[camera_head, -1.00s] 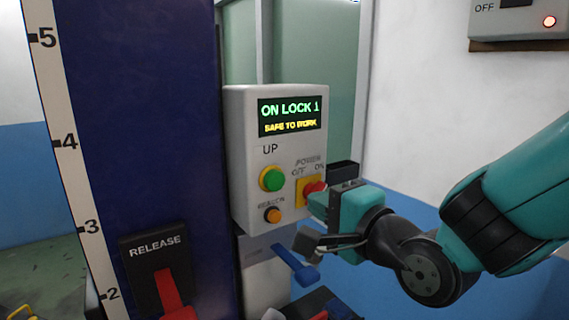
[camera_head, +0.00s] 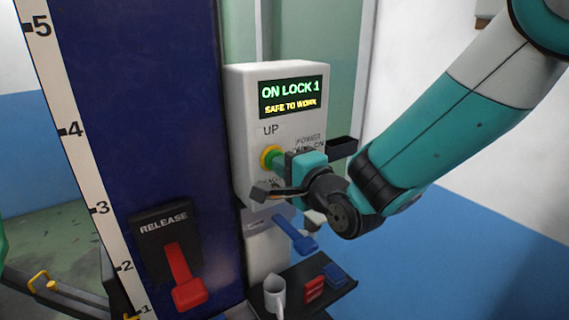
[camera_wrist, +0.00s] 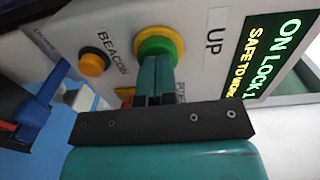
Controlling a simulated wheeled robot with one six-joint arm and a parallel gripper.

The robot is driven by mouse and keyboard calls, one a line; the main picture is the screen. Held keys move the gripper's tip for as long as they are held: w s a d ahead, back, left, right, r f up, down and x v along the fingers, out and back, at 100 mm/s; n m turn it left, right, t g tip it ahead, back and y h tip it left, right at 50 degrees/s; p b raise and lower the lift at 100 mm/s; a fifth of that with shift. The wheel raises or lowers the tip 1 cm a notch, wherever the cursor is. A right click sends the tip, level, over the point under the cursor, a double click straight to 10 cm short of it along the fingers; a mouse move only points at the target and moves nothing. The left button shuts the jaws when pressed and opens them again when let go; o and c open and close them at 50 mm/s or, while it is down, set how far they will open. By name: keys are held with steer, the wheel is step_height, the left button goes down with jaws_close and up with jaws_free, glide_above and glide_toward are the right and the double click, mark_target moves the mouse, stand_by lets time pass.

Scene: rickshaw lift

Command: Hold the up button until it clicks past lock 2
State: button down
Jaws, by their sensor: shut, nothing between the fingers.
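The grey control box (camera_head: 240,110) is on the right of the blue column. Its display (camera_head: 290,96) reads "ON LOCK 1" and "SAFE TO WORK". The green up button (camera_head: 266,155) in its yellow ring sits below the "UP" label; it also shows in the wrist view (camera_wrist: 157,44). My gripper (camera_head: 281,162) is shut and empty, its fingertips right at the button. In the wrist view the closed fingertips (camera_wrist: 156,66) overlap the button's lower part. I cannot tell whether they touch or press it. My gripper hides the power switch and most of the beacon button in the head view.
The orange beacon button (camera_wrist: 94,62) is beside the up button. A blue lever (camera_head: 297,236) sticks out below the box. A red release lever (camera_head: 184,275) is on the column. A height scale (camera_head: 75,150) runs up the left.

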steer(key=shift+w+a+r+b, duration=0.25)
steer(key=shift+w+a+b, duration=0.1)
steer(key=shift+w+b, duration=0.2)
stand_by(0.6)
steer(key=shift+d, duration=0.1)
stand_by(3.5)
steer(key=b+v, duration=0.6)
steer(key=v, duration=0.8)
steer(key=shift+s+f, duration=0.2)
steer(key=shift+f, duration=0.05)
steer(key=shift+d+f, duration=0.1)
